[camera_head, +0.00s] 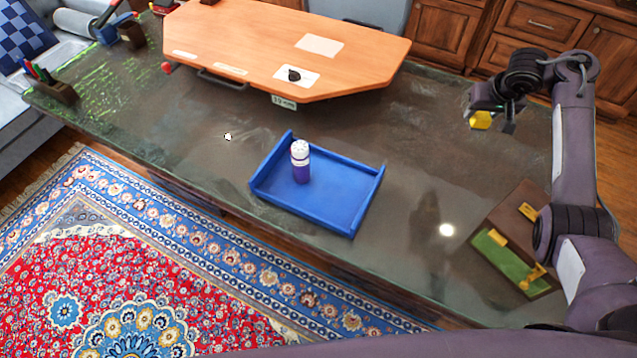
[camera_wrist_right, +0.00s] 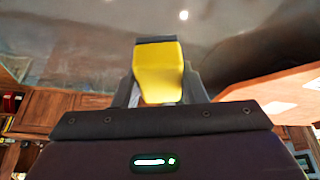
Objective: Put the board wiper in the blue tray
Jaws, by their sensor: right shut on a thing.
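The board wiper is a yellow block (camera_head: 480,120) held by my right gripper (camera_head: 493,122), above the right part of the dark table. In the right wrist view the wiper (camera_wrist_right: 158,72) sits between the two fingers, with a dark strip at its far end. The blue tray (camera_head: 340,215) lies on the table's middle, left of and nearer than the right gripper. A purple bottle with a white top (camera_head: 301,163) stands in the tray. My left gripper is not in view.
A wooden board (camera_head: 270,45) lies at the back of the table (camera_head: 150,125). A brown and green box with yellow pieces (camera_head: 515,250) is at the right, near my right arm. A pen holder (camera_head: 55,88) stands at the far left. Table between tray and right gripper is clear.

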